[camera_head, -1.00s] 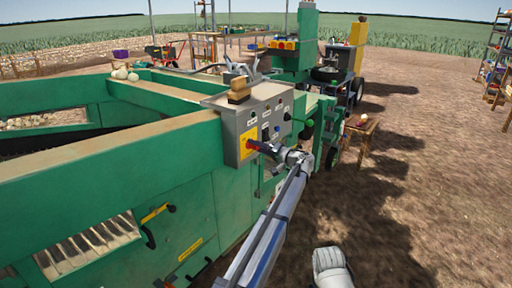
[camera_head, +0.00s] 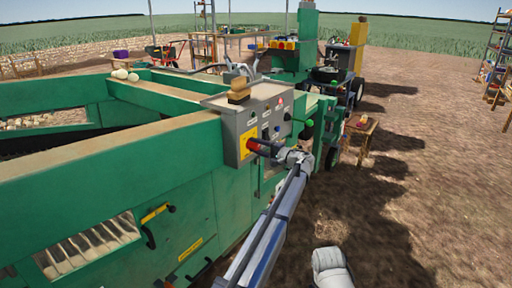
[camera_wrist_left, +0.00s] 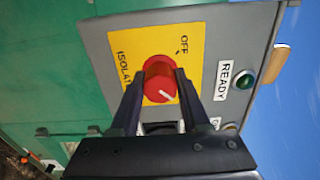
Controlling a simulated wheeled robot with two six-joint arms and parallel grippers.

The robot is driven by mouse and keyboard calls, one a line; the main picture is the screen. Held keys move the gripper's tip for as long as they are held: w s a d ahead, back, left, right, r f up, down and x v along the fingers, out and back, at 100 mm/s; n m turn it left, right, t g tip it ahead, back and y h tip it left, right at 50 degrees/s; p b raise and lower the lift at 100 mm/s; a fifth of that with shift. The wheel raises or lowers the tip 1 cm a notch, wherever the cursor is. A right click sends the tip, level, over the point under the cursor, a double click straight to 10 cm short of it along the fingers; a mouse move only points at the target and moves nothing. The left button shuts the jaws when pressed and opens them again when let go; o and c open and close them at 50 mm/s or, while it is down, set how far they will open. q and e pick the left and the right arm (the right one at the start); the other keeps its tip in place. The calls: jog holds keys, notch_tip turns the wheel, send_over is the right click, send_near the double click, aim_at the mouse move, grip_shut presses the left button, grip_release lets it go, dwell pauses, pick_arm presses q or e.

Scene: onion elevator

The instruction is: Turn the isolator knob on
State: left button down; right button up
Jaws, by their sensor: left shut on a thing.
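The red isolator knob (camera_wrist_left: 159,80) sits on a yellow plate (camera_wrist_left: 190,42) marked OFF and ISOLAT, on the grey control box (camera_head: 232,130). In the head view the knob (camera_head: 253,145) shows at the tip of my left gripper (camera_head: 264,149). In the left wrist view my left gripper (camera_wrist_left: 160,92) has its two dark fingers on either side of the knob, shut on it. A white pointer line on the knob points toward the lower right of that view, away from the OFF mark. The ON mark is not visible.
A green READY lamp (camera_wrist_left: 244,81) is beside the yellow plate. A wooden-handled brush (camera_head: 239,92) lies on top of the control box. The green machine (camera_head: 110,170) fills the left; a small wooden table (camera_head: 361,126) stands on open dirt at right.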

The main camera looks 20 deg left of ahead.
dwell(0.4)
pick_arm(q)
jog(key=shift+c, duration=1.9)
grip_release()
jog(key=v, duration=0.7)
jog(key=shift+s+d, duration=0.15)
jog(key=shift+d, duration=0.2)
